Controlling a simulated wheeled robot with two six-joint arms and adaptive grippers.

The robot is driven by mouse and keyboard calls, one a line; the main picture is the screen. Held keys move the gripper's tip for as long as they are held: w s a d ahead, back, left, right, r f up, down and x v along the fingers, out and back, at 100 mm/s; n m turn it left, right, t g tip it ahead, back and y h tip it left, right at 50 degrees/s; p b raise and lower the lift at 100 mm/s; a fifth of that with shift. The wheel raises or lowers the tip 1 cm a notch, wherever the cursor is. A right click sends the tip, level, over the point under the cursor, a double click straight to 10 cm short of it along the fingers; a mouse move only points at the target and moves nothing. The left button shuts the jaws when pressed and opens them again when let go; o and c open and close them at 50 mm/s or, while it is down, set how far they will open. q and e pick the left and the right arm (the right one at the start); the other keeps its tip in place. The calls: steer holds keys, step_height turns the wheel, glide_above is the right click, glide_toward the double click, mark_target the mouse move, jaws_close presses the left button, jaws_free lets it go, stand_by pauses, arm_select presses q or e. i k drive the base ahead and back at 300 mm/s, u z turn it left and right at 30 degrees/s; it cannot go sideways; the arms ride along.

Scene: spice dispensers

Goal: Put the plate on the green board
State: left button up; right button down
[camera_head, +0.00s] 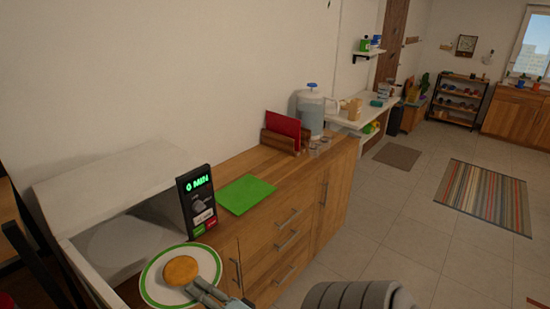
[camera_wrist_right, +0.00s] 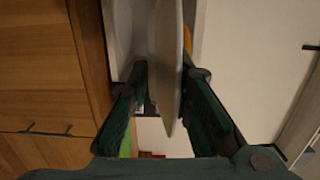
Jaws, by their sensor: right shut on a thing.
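The white plate with a green rim (camera_head: 152,284) carries a round golden-brown food item (camera_head: 181,270). The plate is in front of the open white microwave, at the bottom of the head view. My right gripper (camera_head: 207,290) is shut on the plate's near right edge. In the right wrist view the plate (camera_wrist_right: 166,60) shows edge-on between the two fingers (camera_wrist_right: 170,78). The green board (camera_head: 246,194) lies flat and bare on the wooden counter, right of the microwave panel. My left gripper is not in view.
The microwave's dark panel (camera_head: 197,202) reads 0 MIN and stands between the plate and the board. Behind the board are a wooden holder with a red item (camera_head: 283,128), small glasses (camera_head: 319,147) and a clear dispenser (camera_head: 311,109). Floor to the right is open.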

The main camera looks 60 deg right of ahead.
mark_target(242, 194)
steer(key=k, duration=1.4)
steer(key=z, duration=2.05)
steer(key=i, duration=1.7)
steer(key=u, duration=2.2)
